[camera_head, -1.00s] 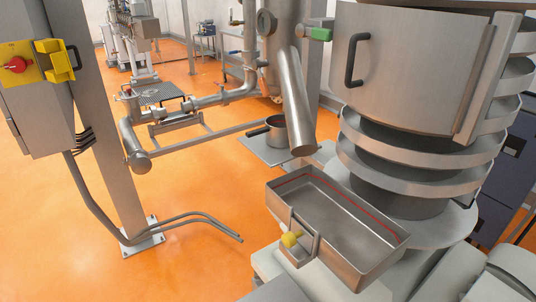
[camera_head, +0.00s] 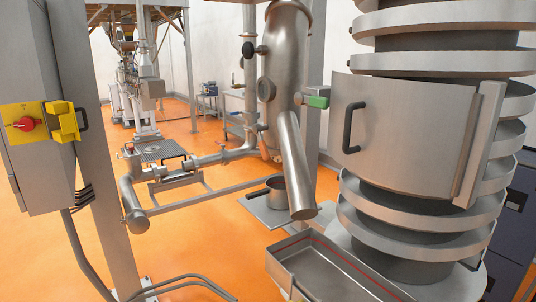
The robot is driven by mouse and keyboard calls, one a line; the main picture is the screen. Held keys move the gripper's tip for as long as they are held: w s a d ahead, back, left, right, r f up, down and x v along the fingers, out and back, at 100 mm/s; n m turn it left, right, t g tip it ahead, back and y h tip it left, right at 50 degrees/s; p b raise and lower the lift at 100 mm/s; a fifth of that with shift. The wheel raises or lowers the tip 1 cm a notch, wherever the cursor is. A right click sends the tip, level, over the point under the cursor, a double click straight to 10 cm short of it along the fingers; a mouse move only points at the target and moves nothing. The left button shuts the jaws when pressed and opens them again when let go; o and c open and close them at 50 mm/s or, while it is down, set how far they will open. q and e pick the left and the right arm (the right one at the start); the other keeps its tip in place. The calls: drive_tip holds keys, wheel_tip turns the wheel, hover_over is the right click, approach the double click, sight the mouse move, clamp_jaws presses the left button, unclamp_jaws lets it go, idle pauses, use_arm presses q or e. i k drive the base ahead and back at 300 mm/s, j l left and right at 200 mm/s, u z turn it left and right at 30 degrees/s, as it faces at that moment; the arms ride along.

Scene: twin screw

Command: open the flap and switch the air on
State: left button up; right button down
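A grey control box (camera_head: 33,110) is mounted on a post at the left. It carries a yellow plate with a red rotary knob (camera_head: 25,124), and a yellow hinged piece (camera_head: 66,121) stands out beside it. A curved metal panel (camera_head: 400,135) with a dark vertical handle (camera_head: 352,126) sits on the spiral tower at the right, and it looks closed. A green part (camera_head: 318,102) on a grey fitting is just left of that panel. I cannot tell which part is the flap or the air switch. Neither of my grippers is in view.
A metal tray (camera_head: 283,262) with a red line inside is at the bottom, partly cut off. A slanted pipe (camera_head: 296,165) ends above it, with a pot (camera_head: 276,188) behind. Pipes and a post (camera_head: 108,190) stand at left. Orange floor (camera_head: 190,240) is open between.

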sight(26, 123)
drive_tip(key=u, duration=1.3)
